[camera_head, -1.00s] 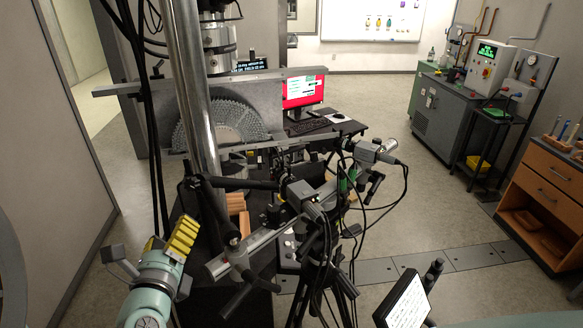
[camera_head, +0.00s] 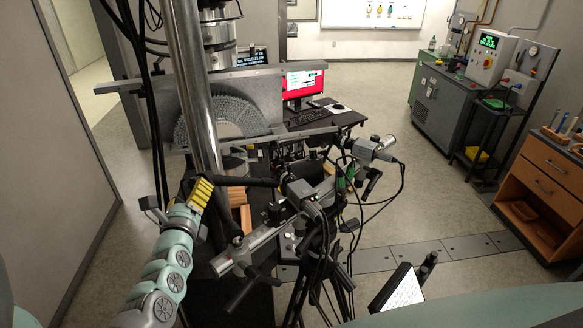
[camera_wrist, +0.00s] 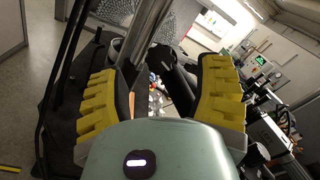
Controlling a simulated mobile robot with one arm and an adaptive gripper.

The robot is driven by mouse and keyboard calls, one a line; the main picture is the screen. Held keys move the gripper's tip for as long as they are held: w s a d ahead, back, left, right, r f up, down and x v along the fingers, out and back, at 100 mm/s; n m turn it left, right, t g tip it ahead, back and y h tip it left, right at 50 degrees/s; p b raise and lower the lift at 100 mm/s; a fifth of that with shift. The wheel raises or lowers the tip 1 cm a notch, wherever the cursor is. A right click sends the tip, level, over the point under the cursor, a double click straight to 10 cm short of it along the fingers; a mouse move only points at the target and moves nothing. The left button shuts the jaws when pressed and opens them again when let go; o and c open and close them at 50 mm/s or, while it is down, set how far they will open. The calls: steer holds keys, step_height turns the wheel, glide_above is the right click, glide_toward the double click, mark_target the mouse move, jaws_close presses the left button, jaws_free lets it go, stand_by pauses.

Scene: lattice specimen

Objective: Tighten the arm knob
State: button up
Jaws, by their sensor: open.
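My gripper (camera_head: 200,193) has yellow ribbed finger pads and is at the lower left of the head view, close to the steel column. It is open, with its two fingers wide apart in the wrist view (camera_wrist: 162,75). A black arm (camera_head: 250,182) extends rightward beyond the gripper toward the camera rig. In the wrist view a black rounded cylinder (camera_wrist: 178,85) shows between the fingers, beyond their tips. I cannot tell whether this is the arm knob or part of the arm. Nothing is visibly held, and I see no contact.
The steel column (camera_head: 193,90) stands just beyond my gripper. Two cameras on bars and tripods, with a box-shaped camera (camera_head: 302,193) and loose black cables, crowd the right. A tablet (camera_head: 399,291) stands at front right. Open floor lies farther right.

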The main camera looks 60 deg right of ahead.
mark_target(194, 184)
steer(key=shift+x, duration=2.1)
steer(key=shift+o, duration=0.3)
steer(key=shift+s, duration=0.1)
jaws_close()
steer(key=shift+f, duration=0.15)
